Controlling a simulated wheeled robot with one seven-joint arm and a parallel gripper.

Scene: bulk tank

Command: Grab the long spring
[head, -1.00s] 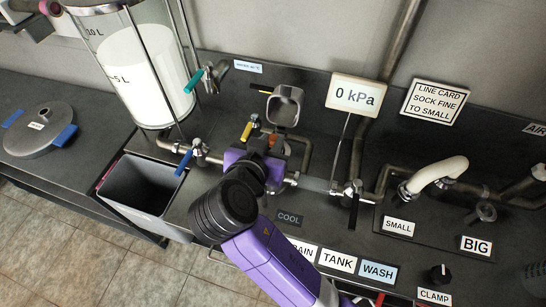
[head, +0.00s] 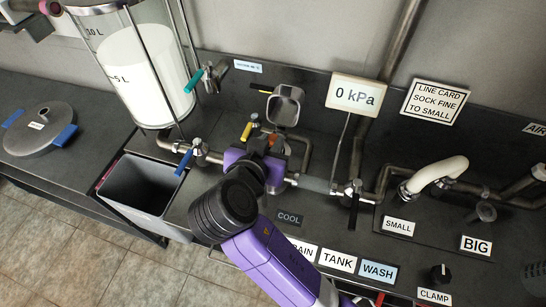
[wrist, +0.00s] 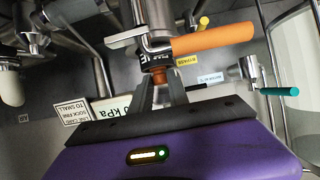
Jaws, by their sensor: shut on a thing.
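I cannot make out a long spring in either view. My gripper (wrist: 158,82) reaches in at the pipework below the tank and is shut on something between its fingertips. What it holds is unclear, as the fingers and the fittings cover it. In the wrist view the fingertips meet just under an orange-brown collar (wrist: 157,68), right below an orange valve handle (wrist: 213,39). In the head view my purple gripper body (head: 243,163) hides most of this spot.
An open square steel housing (head: 284,105) stands just behind my gripper. A grey bin (head: 140,188) stands lower left. The 0 kPa display (head: 356,97) is to the right.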

